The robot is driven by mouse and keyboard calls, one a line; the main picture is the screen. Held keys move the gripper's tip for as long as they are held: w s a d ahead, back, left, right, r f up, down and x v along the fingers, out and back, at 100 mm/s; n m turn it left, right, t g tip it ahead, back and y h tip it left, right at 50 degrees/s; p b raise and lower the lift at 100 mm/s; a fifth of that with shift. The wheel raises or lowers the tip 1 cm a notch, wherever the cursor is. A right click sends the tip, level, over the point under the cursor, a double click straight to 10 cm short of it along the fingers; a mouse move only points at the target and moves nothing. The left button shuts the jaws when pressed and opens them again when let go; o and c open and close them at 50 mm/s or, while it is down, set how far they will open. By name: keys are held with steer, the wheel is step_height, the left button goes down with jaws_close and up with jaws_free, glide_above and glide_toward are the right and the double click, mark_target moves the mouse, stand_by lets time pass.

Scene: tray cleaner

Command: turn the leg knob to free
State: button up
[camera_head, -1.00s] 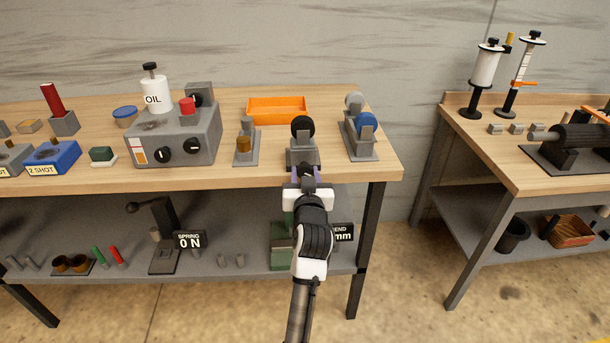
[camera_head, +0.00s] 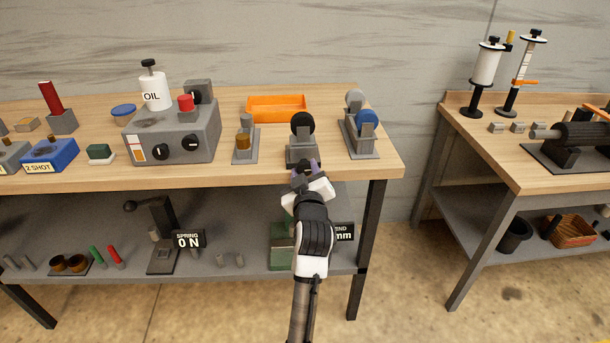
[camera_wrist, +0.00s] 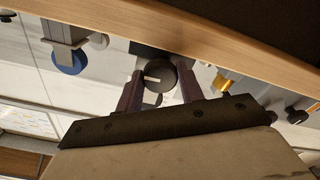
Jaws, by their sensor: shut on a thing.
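The leg knob (camera_wrist: 158,86) is a dark round knob with a white pointer line, seen between my fingers in the wrist view. Its line lies nearly level across the left half of its face. In the head view it is mostly hidden by my gripper (camera_head: 305,169), at the front of a small grey stand (camera_head: 302,150) topped by a black disc (camera_head: 302,123). My gripper is shut on the knob, one purple finger on each side, and its white body is tilted.
A stand with a blue disc (camera_head: 366,121) is close on the right. A grey stand with a brown knob (camera_head: 243,142) is on the left, beside the grey oil machine (camera_head: 175,134). An orange tray (camera_head: 278,106) lies behind. The bench's front edge (camera_head: 345,178) is just below my gripper.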

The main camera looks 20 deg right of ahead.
steer(key=n+b, duration=0.1)
steer(key=n, duration=0.3)
steer(key=shift+f+n+b, duration=0.15)
steer(key=shift+n+b, duration=0.2)
steer(key=shift+n, duration=0.05)
steer(key=n+b, duration=0.2)
steer(key=n, duration=0.2)
steer(key=shift+n, duration=0.3)
steer(key=n+b, duration=0.2)
steer(key=n, duration=0.2)
steer(key=shift+n+b, duration=1)
steer(key=shift+n, duration=1)
steer(key=o, duration=1)
